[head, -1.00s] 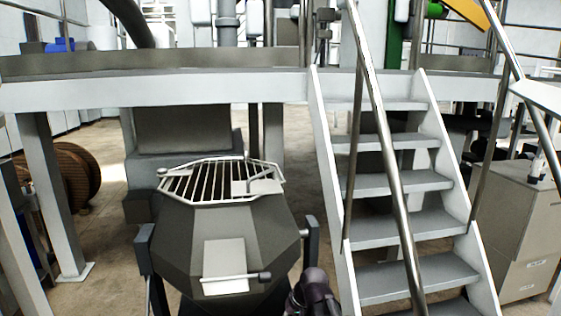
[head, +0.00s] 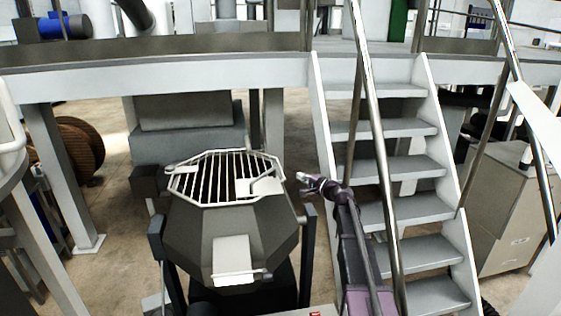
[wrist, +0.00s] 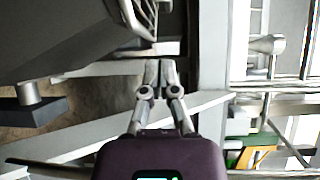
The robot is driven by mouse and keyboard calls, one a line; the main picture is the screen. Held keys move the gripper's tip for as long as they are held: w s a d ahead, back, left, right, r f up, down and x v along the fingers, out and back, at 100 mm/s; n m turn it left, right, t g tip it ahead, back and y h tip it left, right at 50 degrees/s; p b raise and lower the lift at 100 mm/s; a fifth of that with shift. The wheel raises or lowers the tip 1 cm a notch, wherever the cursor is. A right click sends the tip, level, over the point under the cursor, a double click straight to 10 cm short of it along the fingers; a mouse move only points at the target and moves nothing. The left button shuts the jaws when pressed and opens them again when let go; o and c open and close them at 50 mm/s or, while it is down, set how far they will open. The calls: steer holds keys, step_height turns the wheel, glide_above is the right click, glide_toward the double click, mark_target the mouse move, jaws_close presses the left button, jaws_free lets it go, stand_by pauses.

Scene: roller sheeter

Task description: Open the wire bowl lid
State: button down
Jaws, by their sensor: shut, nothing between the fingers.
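The wire bowl lid (head: 222,178) is a pale octagonal grille of parallel bars, lying closed on top of the dark faceted bowl (head: 205,240) in the head view. A small plate and bar sit on its right part. In the wrist view, part of the wire lid (wrist: 142,18) shows at the top, beside the dark bowl (wrist: 55,35). My gripper (head: 302,177) is to the right of the lid, near its height and apart from it. In the wrist view my gripper (wrist: 159,64) has its fingertips together with nothing between them.
Metal stairs (head: 395,170) with a round handrail (head: 372,130) stand close to the right of my arm. A raised platform beam (head: 200,80) crosses behind the bowl. A cable reel (head: 78,145) stands at the left back. Open floor shows between the left post and the bowl.

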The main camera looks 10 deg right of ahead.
mark_target(280, 177)
steer(key=shift+w+d+r+m, duration=0.3)
steer(key=shift+w+d+r, duration=0.05)
steer(key=shift+d+r, duration=0.1)
steer(key=shift+a, duration=0.15)
steer(key=x, duration=1)
steer(key=shift+w+r, duration=0.2)
steer(key=shift+w, duration=0.05)
steer(key=s+a, duration=0.1)
steer(key=s, duration=0.2)
steer(key=shift+s+a+r, duration=0.1)
steer(key=shift+a+r, duration=0.05)
steer(key=shift+a, duration=0.25)
steer(key=shift+s+a, duration=0.2)
steer(key=shift+a, duration=0.05)
steer(key=shift+s, duration=0.1)
